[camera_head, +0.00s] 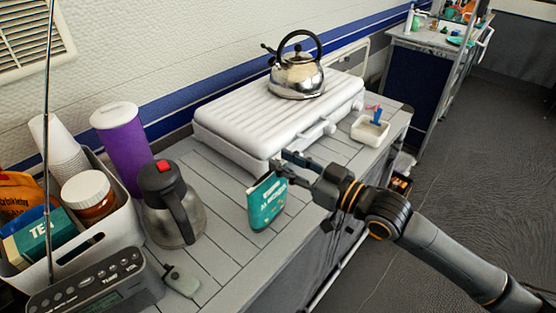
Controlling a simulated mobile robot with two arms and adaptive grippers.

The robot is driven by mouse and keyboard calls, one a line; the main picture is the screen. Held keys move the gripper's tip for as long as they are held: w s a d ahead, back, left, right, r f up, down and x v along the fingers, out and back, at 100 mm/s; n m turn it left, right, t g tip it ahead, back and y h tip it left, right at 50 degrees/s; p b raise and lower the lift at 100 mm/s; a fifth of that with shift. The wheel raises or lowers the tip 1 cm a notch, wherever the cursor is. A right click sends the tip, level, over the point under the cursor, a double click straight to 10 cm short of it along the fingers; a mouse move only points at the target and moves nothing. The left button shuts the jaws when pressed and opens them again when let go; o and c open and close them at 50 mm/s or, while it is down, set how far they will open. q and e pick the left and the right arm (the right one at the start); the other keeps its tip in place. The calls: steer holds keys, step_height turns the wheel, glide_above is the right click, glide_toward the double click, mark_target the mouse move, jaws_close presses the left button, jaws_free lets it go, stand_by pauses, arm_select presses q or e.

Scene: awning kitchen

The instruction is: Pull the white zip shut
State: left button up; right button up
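A teal pouch (265,203) with white lettering stands upright near the counter's front edge. No white zip can be made out on it at this size. My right gripper (279,160) reaches in from the right at the pouch's top right corner. Its two fingers look apart, with a gap between the tips. The lower finger overlaps the pouch's top edge in the picture; I cannot tell whether it touches. My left gripper is out of view.
A steel jug (186,222) stands left of the pouch, with a grey radio (90,285) and a small grey object (181,281) in front. Behind are a white ridged grill (240,125), a kettle (297,78) and a white dish (369,131). The counter (222,262) is bare around the pouch.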

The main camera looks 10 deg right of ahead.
steer(key=shift+x, duration=1.25)
jaws_close()
